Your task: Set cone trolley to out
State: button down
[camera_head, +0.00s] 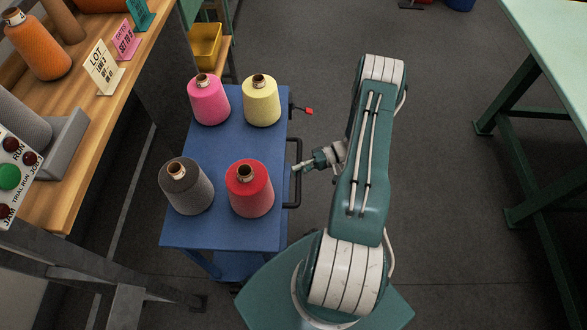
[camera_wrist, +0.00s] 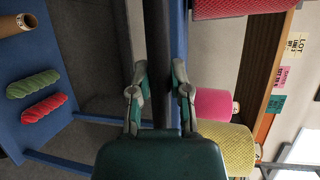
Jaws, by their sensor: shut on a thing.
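The blue cone trolley (camera_head: 228,148) stands left of my arm. Its top carries a pink cone (camera_head: 208,100), a yellow cone (camera_head: 261,101), a grey cone (camera_head: 186,187) and a red cone (camera_head: 249,189). A black handle (camera_head: 297,203) runs along its right side. My gripper (camera_head: 298,168) is at the middle of this handle. In the wrist view, my gripper (camera_wrist: 159,75) is shut on the dark handle bar (camera_wrist: 157,35), with one finger on each side. The fingers cover part of the bar.
A small red-tipped lever (camera_head: 308,111) sticks out near the trolley's far right corner. A wooden bench (camera_head: 125,85) stands close on the left, a pale green table (camera_head: 555,40) at right. Floor (camera_head: 445,200) between is clear. Green skein (camera_wrist: 34,83) and red skein (camera_wrist: 44,108) lie on the lower shelf.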

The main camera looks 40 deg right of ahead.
jog(key=shift+s+a+f, duration=0.1)
jog(key=shift+s+f, duration=0.05)
jog(key=shift+f, duration=0.05)
jog(key=c, duration=0.6)
grip_release()
jog(key=shift+d+r, duration=0.1)
jog(key=shift+d, duration=0.1)
jog(key=shift+d, duration=0.3)
jog(key=v, duration=1.1)
jog(key=shift+d, duration=0.15)
